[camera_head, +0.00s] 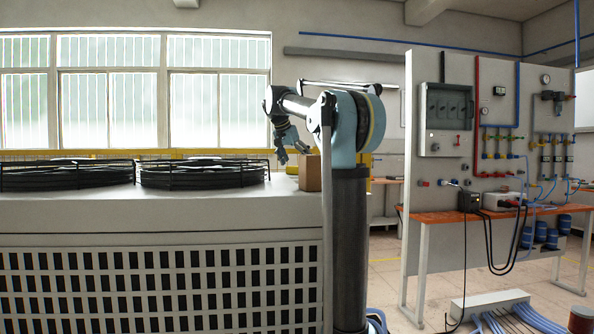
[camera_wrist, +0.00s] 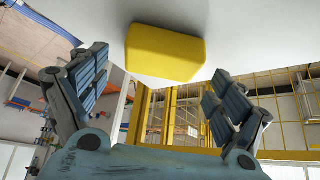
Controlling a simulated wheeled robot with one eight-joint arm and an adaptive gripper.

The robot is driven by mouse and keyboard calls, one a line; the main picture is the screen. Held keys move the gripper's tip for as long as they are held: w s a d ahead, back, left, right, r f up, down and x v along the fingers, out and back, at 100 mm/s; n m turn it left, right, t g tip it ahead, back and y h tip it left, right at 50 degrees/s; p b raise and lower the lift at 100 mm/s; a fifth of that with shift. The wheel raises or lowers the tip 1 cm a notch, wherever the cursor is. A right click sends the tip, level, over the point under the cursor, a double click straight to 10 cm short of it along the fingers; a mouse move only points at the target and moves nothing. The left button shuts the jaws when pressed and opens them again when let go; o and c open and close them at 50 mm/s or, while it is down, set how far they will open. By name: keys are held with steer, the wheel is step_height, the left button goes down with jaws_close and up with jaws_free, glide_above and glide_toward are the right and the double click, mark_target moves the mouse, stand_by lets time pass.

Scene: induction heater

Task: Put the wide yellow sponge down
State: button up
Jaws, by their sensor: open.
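The wide yellow sponge (camera_wrist: 163,52) lies on a pale, flat surface in the wrist view, at the upper middle of the picture. My gripper (camera_wrist: 157,82) is open, its two blue-grey fingers spread to the left and right of the sponge in the picture. Neither finger appears to touch it, and a gap shows on both sides. In the head view my gripper (camera_head: 293,156) hangs low over the right end of the white cabinet top. A small yellow patch beneath it may be the sponge, but it is too small to be sure.
A brown box (camera_head: 310,172) stands on the white cabinet (camera_head: 160,213) close to my gripper. Two round black fan guards (camera_head: 203,173) sit on the cabinet top to the left. Yellow railing (camera_wrist: 285,100) shows beyond the surface's edge in the wrist view.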

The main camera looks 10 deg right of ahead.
steer(key=v, duration=0.9)
